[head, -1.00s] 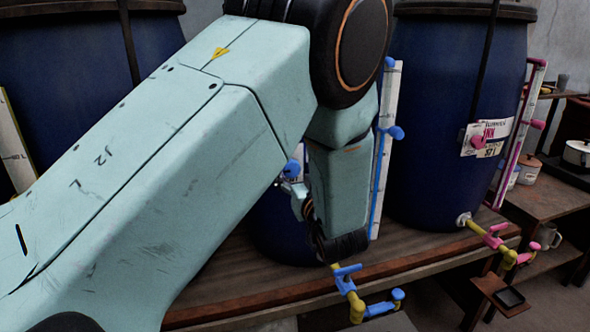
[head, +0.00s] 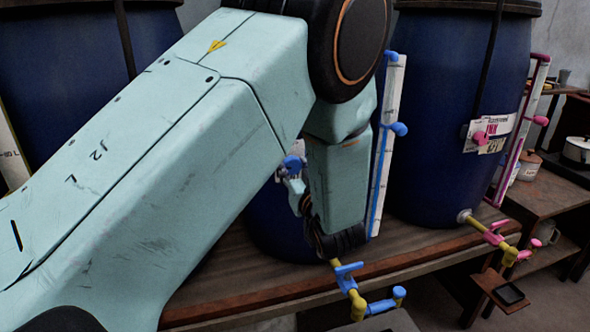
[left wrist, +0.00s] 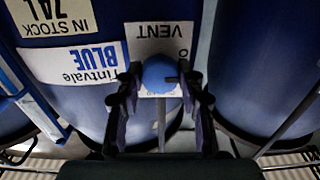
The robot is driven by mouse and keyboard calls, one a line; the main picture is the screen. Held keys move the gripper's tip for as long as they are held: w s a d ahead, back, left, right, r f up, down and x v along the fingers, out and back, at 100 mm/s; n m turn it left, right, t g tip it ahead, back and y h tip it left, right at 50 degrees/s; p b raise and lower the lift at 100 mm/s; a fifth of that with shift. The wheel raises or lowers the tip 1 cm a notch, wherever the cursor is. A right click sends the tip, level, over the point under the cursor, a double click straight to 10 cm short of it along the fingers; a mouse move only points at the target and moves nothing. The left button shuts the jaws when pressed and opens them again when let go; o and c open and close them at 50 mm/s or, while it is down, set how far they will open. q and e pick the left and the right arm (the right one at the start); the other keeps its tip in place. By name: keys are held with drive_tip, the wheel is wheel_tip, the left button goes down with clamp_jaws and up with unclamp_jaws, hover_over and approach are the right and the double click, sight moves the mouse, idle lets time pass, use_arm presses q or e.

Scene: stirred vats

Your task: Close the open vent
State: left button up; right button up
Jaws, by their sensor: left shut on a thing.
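A round blue vent knob (left wrist: 158,74) sits in the middle of the left wrist view, below an upside-down label reading VENT (left wrist: 165,38). My left gripper (left wrist: 160,86) has its two dark fingers on either side of the knob and is shut on it. In the head view a blue knob (head: 292,163) shows beside my arm, low on a blue vat, and my arm hides most of that vat. My right gripper is in neither view. How far the vent is turned cannot be told.
A blue tap (head: 350,285) sticks out over the front edge of the wooden bench (head: 270,298), below my wrist. A blue sight tube (head: 384,150) stands close right of my forearm. Another vat (head: 440,110) with pink fittings stands to the right.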

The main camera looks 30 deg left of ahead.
use_arm(q)
drive_tip(key=shift+f, duration=0.1)
drive_tip(key=shift+c, duration=0.7)
drive_tip(key=shift+s, duration=0.1)
drive_tip(key=shift+c, duration=0.4)
drive_tip(key=m+p, duration=0.2)
drive_tip(key=shift+m, duration=0.3)
drive_tip(key=m+p, duration=0.2)
drive_tip(key=shift+m, duration=0.3)
drive_tip(key=m+p, duration=0.2)
drive_tip(key=m, duration=0.1)
drive_tip(key=shift+m, duration=0.3)
drive_tip(key=m+p, duration=0.2)
drive_tip(key=m, duration=0.2)
drive_tip(key=shift+d+m, duration=0.1)
drive_tip(key=shift+m, duration=0.2)
drive_tip(key=shift+f+m+p, duration=0.1)
drive_tip(key=shift+m+p, duration=0.9)
drive_tip(key=shift+m, duration=1.3)
